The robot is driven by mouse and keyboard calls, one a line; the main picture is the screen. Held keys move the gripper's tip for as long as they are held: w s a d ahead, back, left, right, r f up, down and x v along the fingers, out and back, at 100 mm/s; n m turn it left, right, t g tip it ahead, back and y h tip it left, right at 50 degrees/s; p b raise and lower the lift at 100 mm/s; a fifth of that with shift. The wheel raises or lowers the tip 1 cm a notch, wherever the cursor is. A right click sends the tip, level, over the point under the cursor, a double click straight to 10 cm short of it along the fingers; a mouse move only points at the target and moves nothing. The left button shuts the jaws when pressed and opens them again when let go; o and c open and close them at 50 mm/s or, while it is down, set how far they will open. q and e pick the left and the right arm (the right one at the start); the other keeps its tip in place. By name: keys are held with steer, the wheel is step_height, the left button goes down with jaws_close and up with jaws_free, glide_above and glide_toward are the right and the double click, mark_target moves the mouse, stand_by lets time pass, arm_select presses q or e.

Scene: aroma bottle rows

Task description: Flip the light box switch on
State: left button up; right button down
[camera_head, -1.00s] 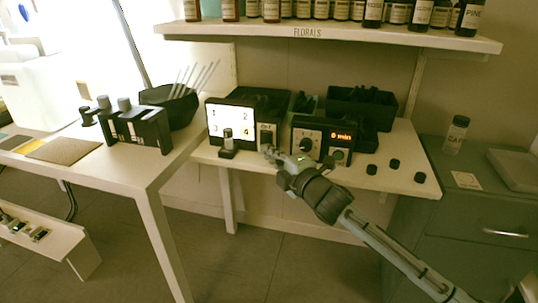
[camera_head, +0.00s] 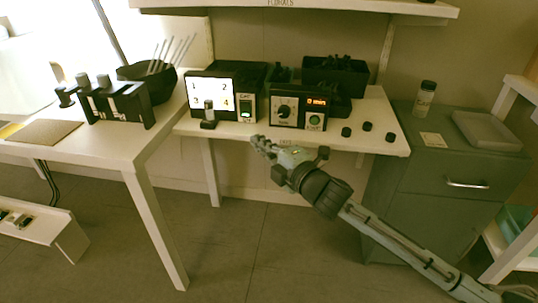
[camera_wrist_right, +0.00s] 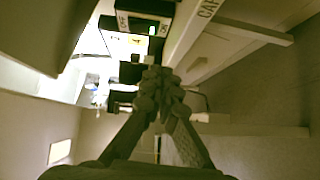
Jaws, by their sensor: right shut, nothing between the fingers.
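The light box (camera_head: 227,84) stands on the white bench, its front panel lit white with the numbers 1 to 4. My right gripper (camera_head: 260,142) is shut and empty, below and slightly right of the switch, near the bench's front edge and apart from the box. Its closed fingers also show in the wrist view (camera_wrist_right: 152,75). My left gripper is not in view.
A timer box (camera_head: 299,107) reading 0 min stands right of the light box. A small bottle (camera_head: 208,120) stands before the lit panel. Several black caps (camera_head: 367,126) lie at right. A shelf (camera_head: 300,8) hangs above. Open floor lies below.

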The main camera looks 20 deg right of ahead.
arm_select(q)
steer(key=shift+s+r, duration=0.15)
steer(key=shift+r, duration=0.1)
arm_select(e)
steer(key=shift+v, duration=2)
steer(key=shift+f, duration=0.15)
steer(key=s+d+f+m+g+h+p, duration=0.1)
steer(key=s+d+f+m+g+h, duration=0.3)
steer(key=f, duration=0.4)
steer(key=s+d+f+m+g+h+p, duration=0.1)
steer(key=s+f+m+g+p, duration=0.1)
steer(key=s+f+m, duration=0.35)
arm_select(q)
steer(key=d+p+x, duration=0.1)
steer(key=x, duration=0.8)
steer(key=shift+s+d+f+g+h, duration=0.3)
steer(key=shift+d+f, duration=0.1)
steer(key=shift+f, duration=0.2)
arm_select(e)
steer(key=s+a+f+m+g, duration=0.2)
steer(key=s+f+m+g, duration=0.6)
steer(key=s+f, duration=0.7)
steer(key=shift+s+f, duration=0.25)
steer(key=shift+s, duration=0.55)
